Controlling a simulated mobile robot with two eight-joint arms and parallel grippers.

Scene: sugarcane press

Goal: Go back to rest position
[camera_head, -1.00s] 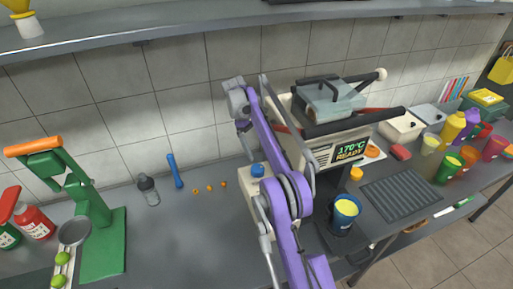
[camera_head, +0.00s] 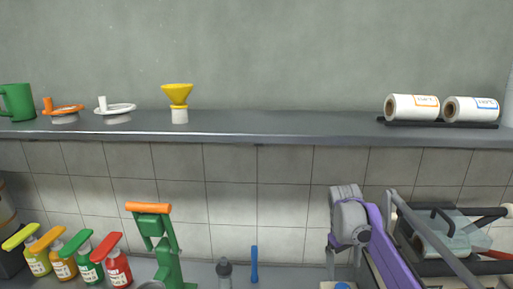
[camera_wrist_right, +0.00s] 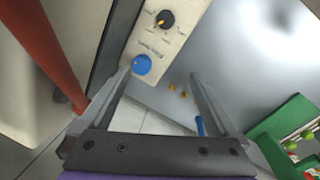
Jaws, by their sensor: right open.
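My right gripper (camera_head: 337,258) is at the lower right of the head view, at the end of my purple arm, in front of the tiled wall. In the right wrist view my right gripper (camera_wrist_right: 160,75) has its two fingers well apart with nothing between them. It is above a beige control panel (camera_wrist_right: 158,38) with a black dial (camera_wrist_right: 166,20) and a blue button (camera_wrist_right: 142,65). My left gripper is in neither view.
The heat sealer (camera_head: 440,240) stands close right of my arm. The green press (camera_head: 157,240), several bottles (camera_head: 118,268), a grey bottle (camera_head: 224,272) and a blue stick (camera_head: 254,265) are leftward. A shelf (camera_head: 280,135) runs above, holding a yellow funnel (camera_head: 177,95).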

